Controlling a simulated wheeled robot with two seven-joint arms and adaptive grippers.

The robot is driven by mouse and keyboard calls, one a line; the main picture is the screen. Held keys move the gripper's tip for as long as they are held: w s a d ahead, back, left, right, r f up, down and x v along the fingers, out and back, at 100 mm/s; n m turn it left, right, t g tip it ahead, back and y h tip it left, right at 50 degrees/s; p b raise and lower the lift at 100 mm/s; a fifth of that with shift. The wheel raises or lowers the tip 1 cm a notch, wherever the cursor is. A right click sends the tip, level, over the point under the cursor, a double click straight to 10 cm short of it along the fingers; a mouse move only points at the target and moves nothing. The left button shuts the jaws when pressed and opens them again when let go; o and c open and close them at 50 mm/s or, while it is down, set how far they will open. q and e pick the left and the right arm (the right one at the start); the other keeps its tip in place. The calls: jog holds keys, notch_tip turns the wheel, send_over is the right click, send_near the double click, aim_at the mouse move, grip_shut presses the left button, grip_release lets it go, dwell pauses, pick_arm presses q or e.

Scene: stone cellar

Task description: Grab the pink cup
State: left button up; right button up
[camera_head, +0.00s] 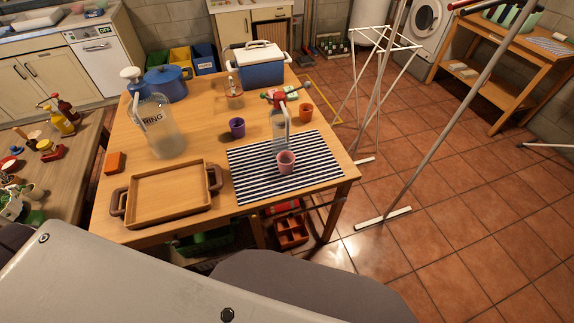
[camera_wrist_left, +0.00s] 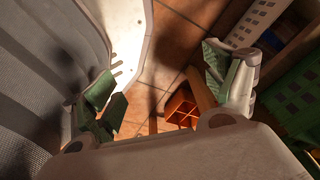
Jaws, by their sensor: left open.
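The pink cup (camera_head: 286,161) stands upright on the navy-and-white striped mat (camera_head: 250,191), near the right front of the wooden table (camera_head: 205,222). A clear bottle (camera_head: 279,130) with a red and green top stands just behind it. My left gripper (camera_wrist_left: 160,95) shows only in the left wrist view. Its two green-padded fingers are wide apart with nothing between them. It points down toward the tiled floor, and the pink cup is not in that view. My right gripper is in neither view.
A wooden tray (camera_head: 168,218) lies left of the mat. A purple cup (camera_head: 237,127), an orange cup (camera_head: 305,112) and a large glass jar (camera_head: 160,130) stand behind. A red-orange crate (camera_wrist_left: 180,110) and green crate (camera_wrist_left: 300,105) are low down below my left gripper.

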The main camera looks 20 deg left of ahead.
pick_arm(q)
jog(key=w+d+r+b, duration=0.2)
jog(key=w+r+b, duration=0.2)
jog(key=w+r, duration=0.85)
jog(key=w+d+r+t+b, duration=0.1)
jog(key=w+r+t+b, duration=0.15)
jog(key=r, duration=0.85)
jog(key=w+r+t+b, duration=0.1)
jog(key=w+r, duration=0.3)
jog(key=r, duration=0.7)
jog(key=w+r+t, duration=0.2)
jog(key=w+r, duration=0.2)
jog(key=w+d+r+t+h, duration=0.1)
jog(key=w+r+t, duration=0.2)
jog(key=w+r, duration=0.1)
jog(key=w+r+t+h+b, duration=0.1)
jog(key=w+r+t, duration=0.2)
jog(key=w+r, duration=0.1)
jog(key=shift+w+d+r, duration=0.1)
jog(key=shift+w+d, duration=0.05)
jog(key=shift+w, duration=0.25)
jog(key=shift+w+r+t+h, duration=0.3)
jog(key=shift+w+r+t, duration=0.15)
jog(key=shift+r+t, duration=0.2)
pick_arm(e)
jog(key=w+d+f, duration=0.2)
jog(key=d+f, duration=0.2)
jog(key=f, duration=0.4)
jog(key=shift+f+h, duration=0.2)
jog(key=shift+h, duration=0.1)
